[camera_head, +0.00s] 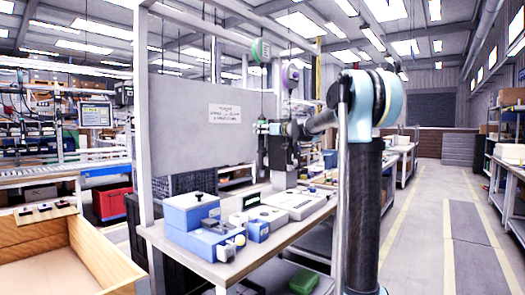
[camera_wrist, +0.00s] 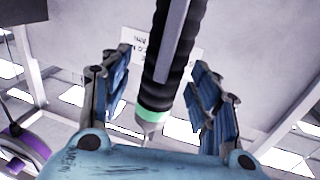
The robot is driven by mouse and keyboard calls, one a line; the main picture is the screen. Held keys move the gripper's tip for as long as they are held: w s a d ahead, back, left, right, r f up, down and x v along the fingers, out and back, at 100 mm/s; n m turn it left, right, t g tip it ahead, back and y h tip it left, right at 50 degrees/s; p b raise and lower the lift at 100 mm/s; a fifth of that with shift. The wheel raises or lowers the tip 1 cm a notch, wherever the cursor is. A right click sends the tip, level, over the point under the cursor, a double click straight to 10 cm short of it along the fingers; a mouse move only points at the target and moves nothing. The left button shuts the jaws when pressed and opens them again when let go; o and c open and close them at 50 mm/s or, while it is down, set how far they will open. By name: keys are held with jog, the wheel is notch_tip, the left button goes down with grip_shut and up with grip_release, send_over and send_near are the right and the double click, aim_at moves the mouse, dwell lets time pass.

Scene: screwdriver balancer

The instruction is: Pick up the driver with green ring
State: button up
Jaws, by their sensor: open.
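The driver with the green ring (camera_wrist: 154,103) has a dark ribbed body and a grey conical end. In the wrist view, which appears upside down, it lies between the two blue-padded fingers of my gripper (camera_wrist: 163,88). The fingers are open, with visible gaps on both sides of the driver. Its far end runs out of the top of the wrist view. In the head view my gripper (camera_head: 272,128) is small, at the end of my arm in front of the grey panel. The driver is hard to make out there.
A green balancer reel (camera_head: 260,51) and a purple reel (camera_head: 290,72) hang above the workbench (camera_head: 215,268). Blue boxes (camera_head: 190,210) and a pale device (camera_head: 298,203) stand on the bench. A grey panel (camera_head: 205,115) with a sign stands behind. The aisle at right is clear.

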jog(key=shift+w+a, duration=0.25)
jog(key=shift+a, duration=0.05)
grip_shut()
